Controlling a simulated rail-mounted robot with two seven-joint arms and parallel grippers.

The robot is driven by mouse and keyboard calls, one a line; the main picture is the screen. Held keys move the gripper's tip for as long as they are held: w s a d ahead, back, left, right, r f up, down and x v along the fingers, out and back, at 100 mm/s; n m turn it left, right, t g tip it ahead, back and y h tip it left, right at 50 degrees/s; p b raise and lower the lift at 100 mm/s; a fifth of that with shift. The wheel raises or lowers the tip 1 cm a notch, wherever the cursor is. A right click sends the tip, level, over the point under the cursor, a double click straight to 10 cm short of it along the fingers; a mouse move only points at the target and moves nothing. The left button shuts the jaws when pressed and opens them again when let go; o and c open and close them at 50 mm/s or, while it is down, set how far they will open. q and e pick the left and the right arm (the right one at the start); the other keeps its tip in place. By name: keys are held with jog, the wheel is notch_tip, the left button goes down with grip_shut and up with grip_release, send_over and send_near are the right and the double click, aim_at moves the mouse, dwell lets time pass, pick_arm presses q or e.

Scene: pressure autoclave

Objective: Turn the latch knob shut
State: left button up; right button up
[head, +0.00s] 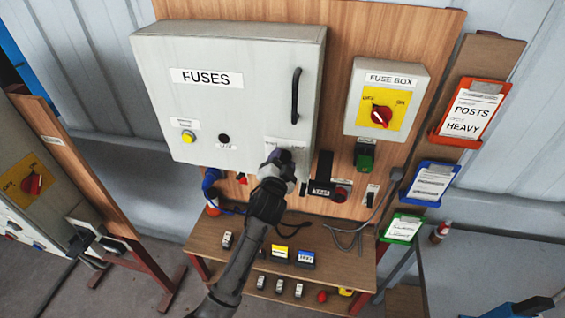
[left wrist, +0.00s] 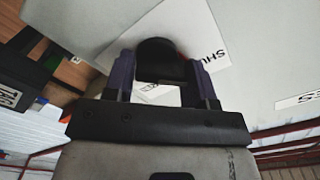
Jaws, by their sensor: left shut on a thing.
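The latch knob is a black knob (left wrist: 157,58) on a white label plate on the front of the grey FUSES cabinet (head: 228,95). In the head view my left gripper (head: 283,162) is at the lower right of the cabinet door and hides the knob. In the left wrist view the fingers of my left gripper (left wrist: 160,80) stand on either side of the knob and are shut on it. The plate shows part of a word, "SHU", and is partly covered. The cabinet door looks closed.
A fuse box (head: 389,97) with a red switch hangs to the right on the wooden board. A long black handle (head: 296,96) is above my gripper. A low wooden shelf (head: 330,262) with small parts stands below. Colored document holders hang at the right.

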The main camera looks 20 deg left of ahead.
pick_arm(q)
jog(key=shift+r+n, duration=0.1)
jog(key=shift+n, duration=0.3)
jog(key=o, duration=0.9)
jog(key=shift+s, duration=0.1)
jog(key=s+d+b, duration=0.1)
jog(key=s, duration=1.2)
jog(key=shift+s+d+b, duration=0.25)
jog(key=shift+d+b, duration=0.1)
jog(key=shift+d, duration=0.05)
